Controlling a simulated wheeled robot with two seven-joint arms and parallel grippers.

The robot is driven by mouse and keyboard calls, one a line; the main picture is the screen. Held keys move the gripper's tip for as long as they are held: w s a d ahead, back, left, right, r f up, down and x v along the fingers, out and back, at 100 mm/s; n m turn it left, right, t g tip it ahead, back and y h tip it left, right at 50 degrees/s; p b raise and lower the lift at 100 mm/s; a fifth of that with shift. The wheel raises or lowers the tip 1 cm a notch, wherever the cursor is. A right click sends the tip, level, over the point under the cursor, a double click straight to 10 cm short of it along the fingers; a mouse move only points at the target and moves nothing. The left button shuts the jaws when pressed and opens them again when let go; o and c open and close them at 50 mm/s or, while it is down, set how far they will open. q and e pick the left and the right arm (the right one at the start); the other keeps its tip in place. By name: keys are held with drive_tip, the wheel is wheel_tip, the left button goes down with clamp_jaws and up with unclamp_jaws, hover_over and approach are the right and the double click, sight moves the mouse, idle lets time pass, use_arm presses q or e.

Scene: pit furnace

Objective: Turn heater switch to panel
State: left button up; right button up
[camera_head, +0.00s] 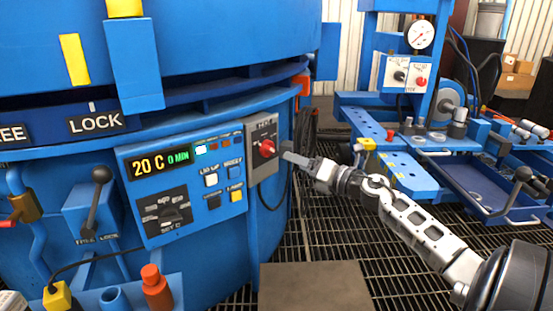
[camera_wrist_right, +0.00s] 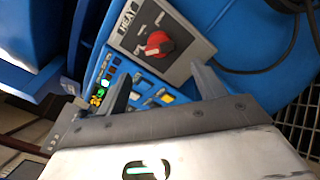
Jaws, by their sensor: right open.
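The heater switch is a red knob (camera_head: 267,148) on a grey plate (camera_head: 262,165) at the right end of the blue furnace's control panel. In the right wrist view the red knob (camera_wrist_right: 158,44) sits on the plate marked HEAT, with small lettering on both sides that is too small to read. My right gripper (camera_head: 287,152) is just right of the knob. In the wrist view its two fingers (camera_wrist_right: 160,72) are spread, with the knob ahead of the gap and nothing between them. I see no contact with the knob. My left gripper is not in view.
The blue control panel (camera_head: 190,223) carries a display reading 20 C, 0 MIN, a dark rotary dial (camera_head: 165,214) and several buttons. A lever (camera_head: 98,195) stands further left. A blue workbench (camera_head: 408,178) with a gauge is at right. Dark grating floor lies below my right arm.

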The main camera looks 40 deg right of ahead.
sight(274, 153)
drive_tip(key=w, duration=0.2)
drive_tip(key=w+b, duration=0.1)
drive_tip(key=w, duration=0.2)
drive_tip(key=w+a, duration=0.1)
drive_tip(key=w, duration=0.2)
drive_tip(key=shift+w, duration=0.25)
drive_tip(key=c, duration=1)
